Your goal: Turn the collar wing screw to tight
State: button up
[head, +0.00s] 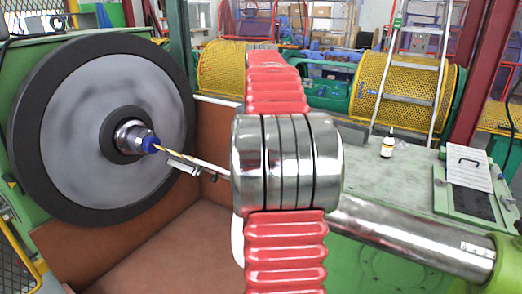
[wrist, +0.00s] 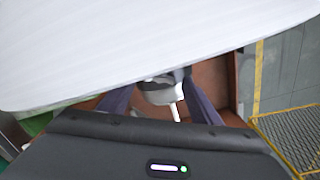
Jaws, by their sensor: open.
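In the head view a large grey disc with a dark rim (head: 88,130) stands at the left. A shiny metal hub (head: 129,138) sticks out of its middle, with a blue piece (head: 151,144) at its end. A yellow strip runs from the blue piece toward a small grey metal bracket (head: 187,172). I cannot clearly pick out the collar wing screw. My gripper (wrist: 160,88) shows in the wrist view, open, with its dark fingers spread. A grey rounded part (wrist: 160,94) and a thin white rod (wrist: 175,111) show between them; contact cannot be told.
A pale broad surface (wrist: 130,45) fills the top of the wrist view, close to the fingers. Brown panels (head: 150,240) form a trough beside the disc.

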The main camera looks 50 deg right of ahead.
jog(key=shift+r, duration=0.15)
notch_tip(320, 180, up, 13)
jog(key=shift+r, duration=0.2)
dwell(0.7)
jog(key=shift+c, duration=0.2)
